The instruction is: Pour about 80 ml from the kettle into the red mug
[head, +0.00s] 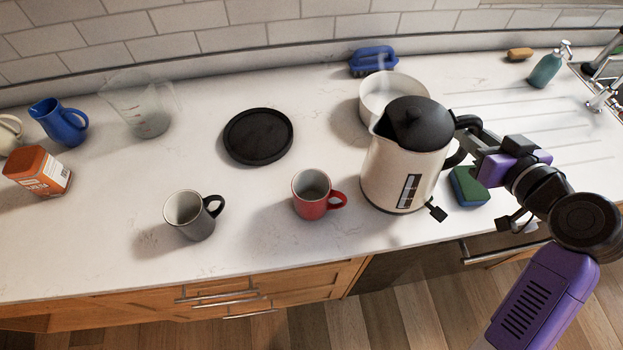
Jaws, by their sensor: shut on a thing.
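The cream kettle (392,172) with a black lid and black handle is right of the middle. It looks about upright, with its spout to the left and faint steam above the spout. I cannot tell whether its base touches the counter. My gripper (468,139) is shut on the kettle's handle from the right; the fingertips are partly hidden against the black handle. The red mug (309,206) stands upright on the counter, left of the kettle and apart from it, its handle toward the kettle. Its inside looks pale grey; I cannot tell whether it holds liquid.
A grey mug (190,223) stands left of the red mug. A black round plate (258,137) lies behind them. A white bowl (376,93) is close behind the kettle, and a green-blue sponge (469,188) lies right of it. The front counter edge is near.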

